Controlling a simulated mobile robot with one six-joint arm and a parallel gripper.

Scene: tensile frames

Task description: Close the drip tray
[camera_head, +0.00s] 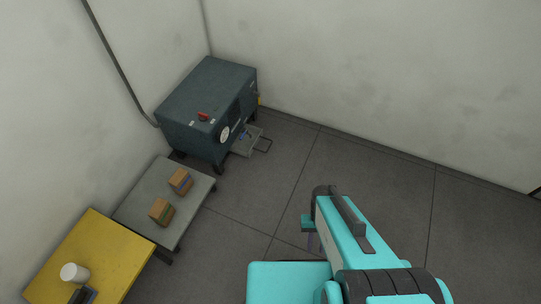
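The drip tray (246,144) is a flat grey tray that sticks out low from the front of a dark blue-grey machine (200,100) near the far corner. A dark loop-shaped handle (265,146) is at its outer end. A small blue thing (243,135) seems to lie on it, too small to make out. My teal arm rises from the bottom right, well apart from the tray. The end of my arm is mostly hidden behind its own links, and my gripper's fingers cannot be made out.
A yellow table (112,248) with a white cup (73,273) and a dark object (82,296) is at the lower left. The tiled floor (310,165) before the tray is clear.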

